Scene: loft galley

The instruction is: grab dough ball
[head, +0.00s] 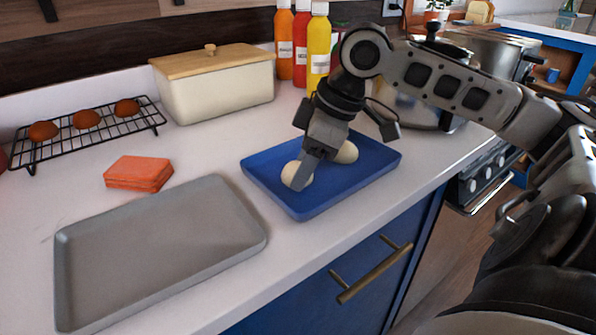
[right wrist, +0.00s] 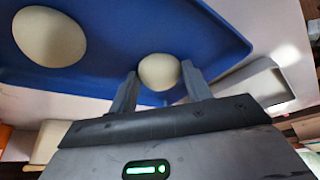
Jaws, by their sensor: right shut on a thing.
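Two pale dough balls are at the blue tray (head: 345,192) on the counter. My right gripper (head: 301,178) is shut on the nearer dough ball (head: 291,174), low over the tray's left part. In the right wrist view this dough ball (right wrist: 159,72) sits between the two fingertips (right wrist: 160,80). The other dough ball (head: 346,152) lies on the tray behind the gripper, partly hidden by it; it also shows in the right wrist view (right wrist: 49,37), apart from the fingers. I cannot tell whether the held ball still touches the tray. My left gripper is not in view.
A grey baking tray (head: 160,250) lies empty at front left. An orange-red folded cloth or sponge (head: 138,173), a black rack (head: 88,132) with brown buns, a cream bread box (head: 215,85) and sauce bottles (head: 318,45) stand behind. A pot (head: 495,52) is at back right.

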